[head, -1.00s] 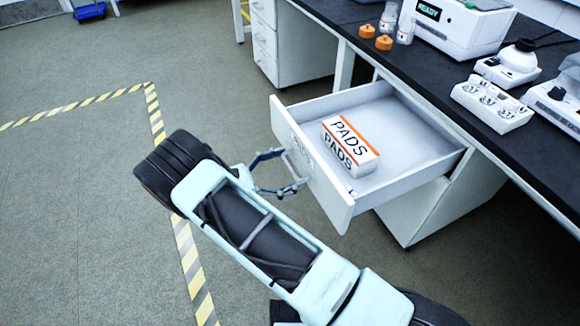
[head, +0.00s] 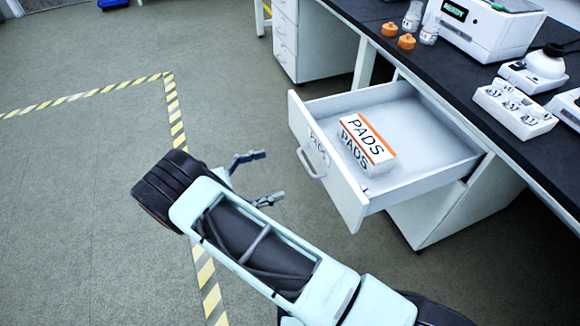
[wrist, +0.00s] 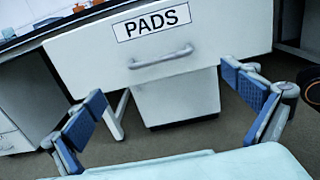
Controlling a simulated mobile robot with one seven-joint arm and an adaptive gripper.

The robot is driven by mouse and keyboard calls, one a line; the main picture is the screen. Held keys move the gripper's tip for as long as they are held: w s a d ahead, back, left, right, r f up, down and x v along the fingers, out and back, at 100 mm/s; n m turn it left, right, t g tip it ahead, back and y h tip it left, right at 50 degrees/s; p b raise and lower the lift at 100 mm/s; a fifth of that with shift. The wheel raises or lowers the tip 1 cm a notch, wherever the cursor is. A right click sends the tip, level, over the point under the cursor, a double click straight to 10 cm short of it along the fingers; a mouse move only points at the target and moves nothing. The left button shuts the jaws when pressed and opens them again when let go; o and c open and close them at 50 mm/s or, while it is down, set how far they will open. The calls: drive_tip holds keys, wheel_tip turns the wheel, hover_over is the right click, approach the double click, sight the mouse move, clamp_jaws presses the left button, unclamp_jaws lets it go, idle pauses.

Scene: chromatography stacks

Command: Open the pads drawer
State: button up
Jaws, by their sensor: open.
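The pads drawer (head: 328,168) is pulled well out from under the bench in the head view. Its white front carries a handle (head: 311,163) and a PADS label. A white and orange PADS box (head: 366,143) lies inside it. In the wrist view the drawer front (wrist: 225,38), its label and its handle (wrist: 161,58) face the camera. My gripper (head: 258,178) is open and empty, in front of the drawer and apart from the handle. Its two blue-padded fingers (wrist: 172,112) are spread wide in the wrist view, with the handle beyond them.
The black bench top (head: 459,97) holds a white instrument (head: 487,35), a tray of small parts (head: 513,108), two orange caps and small bottles. Another drawer unit (head: 298,40) stands further back. The floor on the left is clear, with yellow-white tape (head: 90,95).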

drive_tip(key=shift+v, duration=1.15)
